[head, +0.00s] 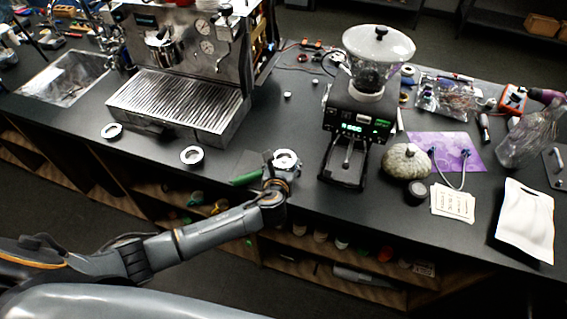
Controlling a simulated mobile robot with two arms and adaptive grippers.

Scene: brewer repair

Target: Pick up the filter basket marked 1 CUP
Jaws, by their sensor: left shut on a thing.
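Three small round metal filter baskets lie along the front of the dark counter. One basket (112,131) is at the left and one basket (192,155) is in the middle, both in front of the espresso machine. The third basket (286,156) is at my left gripper (279,167), near the counter's front edge. My left gripper is shut on this third basket, and its fingers are partly hidden by the wrist. The markings on the baskets are too small to read, so I cannot tell which says 1 CUP. My right gripper is not in view.
The espresso machine (181,104) stands behind the baskets. A grinder (351,130) stands just right of my left gripper. A green item (247,177) is just left of the gripper. A pumpkin-like object (406,161), cards (452,203) and a white bag (525,222) are further right.

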